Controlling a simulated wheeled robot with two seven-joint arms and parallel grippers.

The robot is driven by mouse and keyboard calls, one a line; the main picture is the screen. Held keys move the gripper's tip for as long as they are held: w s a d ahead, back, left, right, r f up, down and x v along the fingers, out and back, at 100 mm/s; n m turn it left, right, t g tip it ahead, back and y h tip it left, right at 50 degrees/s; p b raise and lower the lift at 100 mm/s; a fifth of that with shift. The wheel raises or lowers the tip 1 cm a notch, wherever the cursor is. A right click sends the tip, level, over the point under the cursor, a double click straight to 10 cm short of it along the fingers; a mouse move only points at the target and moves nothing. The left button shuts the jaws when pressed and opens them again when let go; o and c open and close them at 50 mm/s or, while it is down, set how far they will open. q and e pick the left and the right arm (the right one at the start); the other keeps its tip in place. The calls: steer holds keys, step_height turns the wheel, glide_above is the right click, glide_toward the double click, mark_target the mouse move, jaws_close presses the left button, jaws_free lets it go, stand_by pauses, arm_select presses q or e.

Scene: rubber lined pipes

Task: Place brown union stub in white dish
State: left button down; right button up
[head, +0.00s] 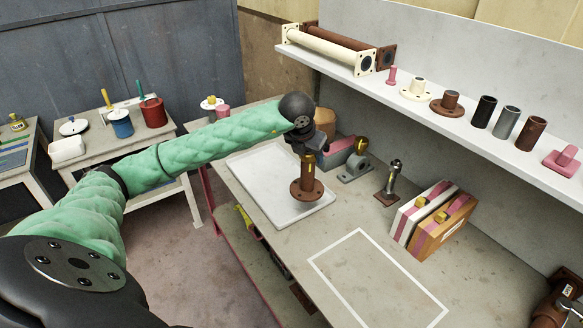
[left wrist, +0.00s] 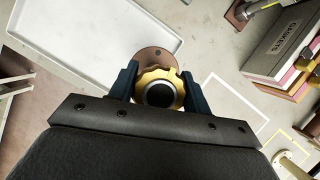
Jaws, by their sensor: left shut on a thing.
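The brown union stub (head: 306,188) is upright, its round flange at the bottom. My left gripper (head: 307,152) is shut on its upper end. In the left wrist view the stub's gold-coloured nut (left wrist: 158,90) is between the two fingers, with part of the brown flange (left wrist: 157,56) beyond it. The shallow white dish (head: 250,170) lies on the bench, and the stub overlaps its right part in the head view. In the left wrist view the dish (left wrist: 95,30) is to the left of the stub. The gap below the flange is hard to judge. My right gripper is not in view.
A grey bearing block (head: 355,167), a dark post fitting (head: 390,180) and two cases (head: 435,217) stand right of the dish. A shelf (head: 440,115) with pipes and fittings runs behind. The white-outlined bench area (head: 378,280) is clear.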

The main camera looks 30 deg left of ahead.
arm_select(q)
steer(key=w+a+f, duration=0.2)
steer(key=a+f, duration=0.5)
steer(key=f, duration=0.1)
steer(key=shift+f, duration=0.15)
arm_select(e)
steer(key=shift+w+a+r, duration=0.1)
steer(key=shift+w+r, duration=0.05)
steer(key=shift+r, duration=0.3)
arm_select(q)
steer(key=shift+b, duration=0.3)
steer(key=c, duration=0.7)
jaws_free()
steer(key=shift+s+f, duration=0.1)
steer(key=shift+o, duration=0.2)
steer(key=shift+d, duration=0.1)
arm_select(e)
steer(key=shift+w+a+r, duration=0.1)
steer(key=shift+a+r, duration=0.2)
